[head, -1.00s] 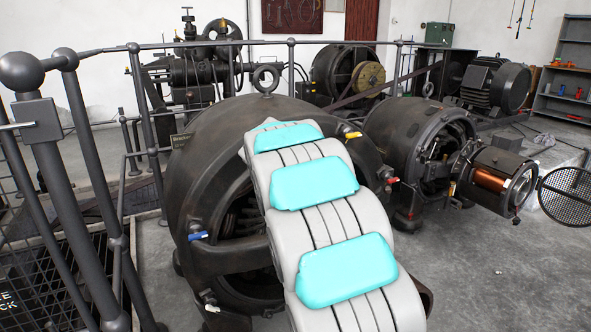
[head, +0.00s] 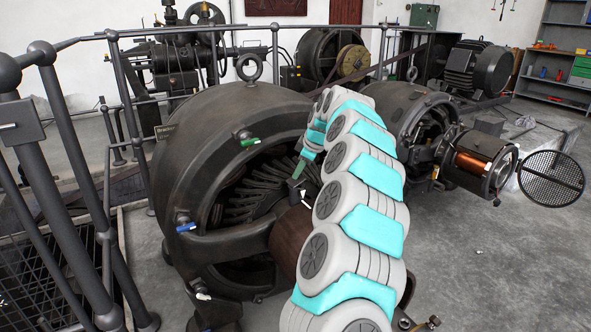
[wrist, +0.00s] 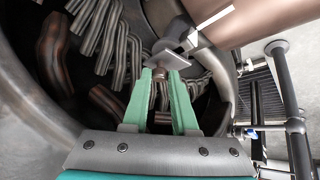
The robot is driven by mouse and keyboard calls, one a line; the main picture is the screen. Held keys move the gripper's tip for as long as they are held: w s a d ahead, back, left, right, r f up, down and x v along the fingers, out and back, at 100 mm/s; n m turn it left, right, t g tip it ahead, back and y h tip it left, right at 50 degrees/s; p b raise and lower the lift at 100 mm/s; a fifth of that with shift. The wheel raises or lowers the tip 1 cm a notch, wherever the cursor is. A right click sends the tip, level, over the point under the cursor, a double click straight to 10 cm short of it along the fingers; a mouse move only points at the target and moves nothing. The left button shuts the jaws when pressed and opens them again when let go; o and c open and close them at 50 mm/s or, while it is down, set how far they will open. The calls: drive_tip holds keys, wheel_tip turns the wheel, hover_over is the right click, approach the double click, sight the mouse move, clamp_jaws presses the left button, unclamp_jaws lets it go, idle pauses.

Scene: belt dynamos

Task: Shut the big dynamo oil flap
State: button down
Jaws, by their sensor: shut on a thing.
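The big dynamo (head: 215,125) is a large dark round machine with an open front that shows its windings. At its hub, above the brown shaft drum (head: 292,245), is a small dark flap piece (head: 296,191); I take it to be the oil flap. In the wrist view the flap piece (wrist: 168,58) is grey metal with a small brownish knob at its near end. My gripper (head: 301,168) has reached it, and its green fingers (wrist: 161,78) are shut on that knob. How far the flap stands open is hard to tell.
A green handle (head: 250,142) and a blue handle (head: 187,227) stick out from the dynamo rim. Railings (head: 75,170) stand at left. A smaller dynamo with a round mesh cover (head: 551,179) stands at right.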

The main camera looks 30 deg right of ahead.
drive_tip(key=shift+d+f+y, duration=0.25)
drive_tip(key=shift+d+y, duration=0.2)
drive_tip(key=shift+y, duration=0.05)
drive_tip(key=shift+d+f+m+y, duration=0.25)
drive_tip(key=shift+f+m+y, duration=0.05)
drive_tip(key=shift+y, duration=0.35)
drive_tip(key=shift+d+f+m+y, duration=0.25)
drive_tip(key=shift+m+y, duration=0.05)
drive_tip(key=shift+y, duration=0.35)
drive_tip(key=c, duration=0.7)
unclamp_jaws()
drive_tip(key=v, duration=0.7)
drive_tip(key=shift+d+r, duration=0.25)
